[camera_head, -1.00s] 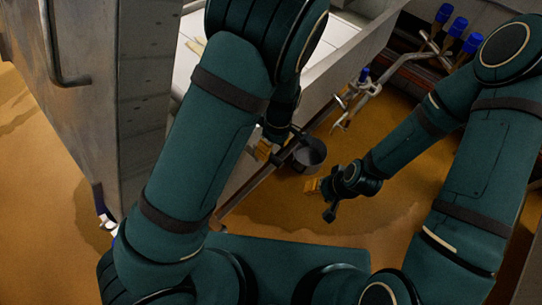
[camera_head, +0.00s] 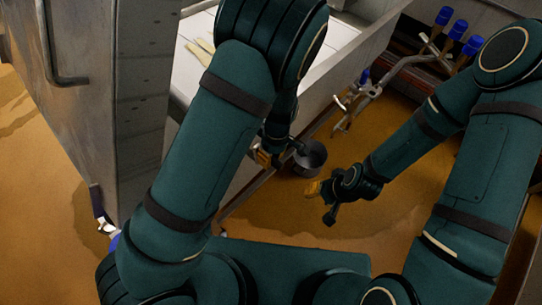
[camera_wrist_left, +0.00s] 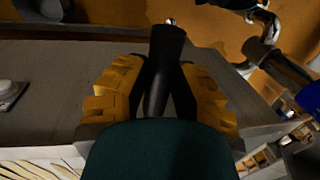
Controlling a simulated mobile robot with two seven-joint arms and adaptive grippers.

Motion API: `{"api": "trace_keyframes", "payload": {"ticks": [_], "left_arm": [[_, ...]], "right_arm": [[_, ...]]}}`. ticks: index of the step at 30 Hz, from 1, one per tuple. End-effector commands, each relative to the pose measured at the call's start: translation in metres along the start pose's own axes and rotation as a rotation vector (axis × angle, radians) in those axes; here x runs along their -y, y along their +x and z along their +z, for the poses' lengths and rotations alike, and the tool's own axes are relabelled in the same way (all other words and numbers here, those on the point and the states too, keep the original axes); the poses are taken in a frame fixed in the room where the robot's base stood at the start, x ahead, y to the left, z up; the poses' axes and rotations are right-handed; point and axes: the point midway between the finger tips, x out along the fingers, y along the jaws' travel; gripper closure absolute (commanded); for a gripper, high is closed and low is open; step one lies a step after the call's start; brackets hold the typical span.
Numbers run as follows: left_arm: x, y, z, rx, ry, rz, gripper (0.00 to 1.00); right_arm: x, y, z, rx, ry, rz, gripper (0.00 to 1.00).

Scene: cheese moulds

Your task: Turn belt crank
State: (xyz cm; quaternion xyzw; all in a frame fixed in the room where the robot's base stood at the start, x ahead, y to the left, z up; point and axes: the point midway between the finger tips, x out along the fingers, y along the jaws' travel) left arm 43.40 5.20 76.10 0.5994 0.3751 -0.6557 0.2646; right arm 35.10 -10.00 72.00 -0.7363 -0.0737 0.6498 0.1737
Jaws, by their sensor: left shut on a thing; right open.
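The crank's black handle (camera_wrist_left: 165,65) stands between the yellow-padded fingers of my left gripper (camera_wrist_left: 165,100) in the left wrist view. The gripper is shut on it. In the head view my left gripper (camera_head: 270,157) is low beside the long pale trough wall, and my forearm hides most of the crank and its mount. My right gripper (camera_head: 316,189) is open and empty, to the right over the floor, apart from the crank.
Bent metal pipes (camera_head: 362,95) with blue handles (camera_head: 461,28) stand at the upper right. A steel cabinet (camera_head: 140,110) is at the left. The yellow-brown floor (camera_head: 380,215) is clear around my right gripper.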

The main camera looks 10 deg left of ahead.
Motion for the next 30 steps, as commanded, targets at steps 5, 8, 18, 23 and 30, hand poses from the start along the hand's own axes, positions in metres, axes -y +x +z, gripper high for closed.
{"api": "trace_keyframes", "payload": {"ticks": [5, 8, 18, 23, 30], "left_arm": [[0.0, 0.001, 0.0, -0.001, 0.001, -0.008, 1.0], [-0.001, 0.001, 0.0, -0.001, 0.001, -0.025, 1.0], [-0.007, 0.0, 0.0, -0.002, 0.002, -0.074, 1.0], [-0.013, -0.001, 0.0, -0.002, 0.002, -0.143, 1.0], [-0.028, 0.003, 0.0, -0.002, 0.002, -0.316, 1.0]], "right_arm": [[0.0, -0.001, 0.0, 0.0, 0.0, 0.0, 0.53], [0.001, -0.004, 0.0, 0.002, 0.0, 0.0, 0.53], [0.004, -0.011, 0.001, 0.006, 0.001, 0.0, 0.53], [0.008, -0.02, 0.002, 0.01, 0.001, 0.0, 0.53], [0.01, -0.026, 0.003, 0.014, 0.002, -0.001, 0.53]]}}
